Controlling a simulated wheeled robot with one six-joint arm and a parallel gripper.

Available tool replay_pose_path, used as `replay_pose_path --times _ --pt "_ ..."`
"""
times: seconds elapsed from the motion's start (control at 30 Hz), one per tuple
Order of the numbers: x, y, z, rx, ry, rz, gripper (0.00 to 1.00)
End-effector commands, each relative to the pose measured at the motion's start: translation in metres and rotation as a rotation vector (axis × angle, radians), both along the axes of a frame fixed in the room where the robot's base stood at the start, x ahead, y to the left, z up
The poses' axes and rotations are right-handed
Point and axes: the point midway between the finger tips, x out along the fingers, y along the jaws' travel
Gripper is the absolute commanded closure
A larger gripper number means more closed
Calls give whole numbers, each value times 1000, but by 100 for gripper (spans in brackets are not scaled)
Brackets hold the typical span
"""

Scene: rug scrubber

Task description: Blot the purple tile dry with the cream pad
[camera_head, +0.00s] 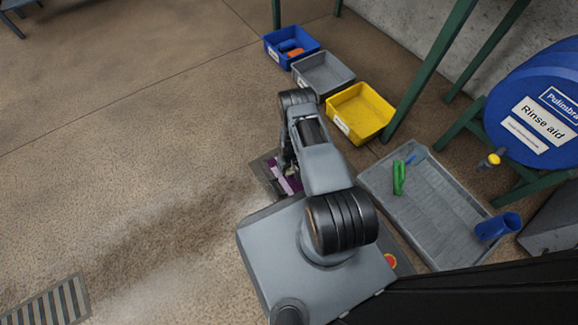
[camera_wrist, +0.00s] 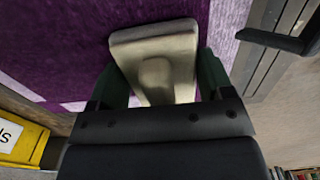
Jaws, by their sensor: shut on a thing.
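The purple tile (camera_head: 285,178) lies on the floor in front of my base, mostly hidden by my arm in the head view. In the wrist view the purple tile (camera_wrist: 65,40) fills much of the upper left, with paler lilac patches near its edges. The cream pad (camera_wrist: 155,45) sits between the fingers of my gripper (camera_wrist: 160,88), which is shut on it. The pad is over the tile; I cannot tell whether it touches it.
A blue bin (camera_head: 291,45) with orange items, a grey bin (camera_head: 322,74) and a yellow bin (camera_head: 360,111) stand behind. Open floor lies left, with a drain grate (camera_head: 50,303).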

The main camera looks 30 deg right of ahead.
Motion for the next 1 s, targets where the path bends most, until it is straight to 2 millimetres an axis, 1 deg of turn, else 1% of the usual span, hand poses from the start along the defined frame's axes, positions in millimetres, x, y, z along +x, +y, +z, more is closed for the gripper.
replay_pose_path --times 0.57,0.77,1.0 --pt "-1 0 0 1 2 0 57" --pt "-1 0 15 0 1 0 57" --pt "0 0 42 0 0 0 57"
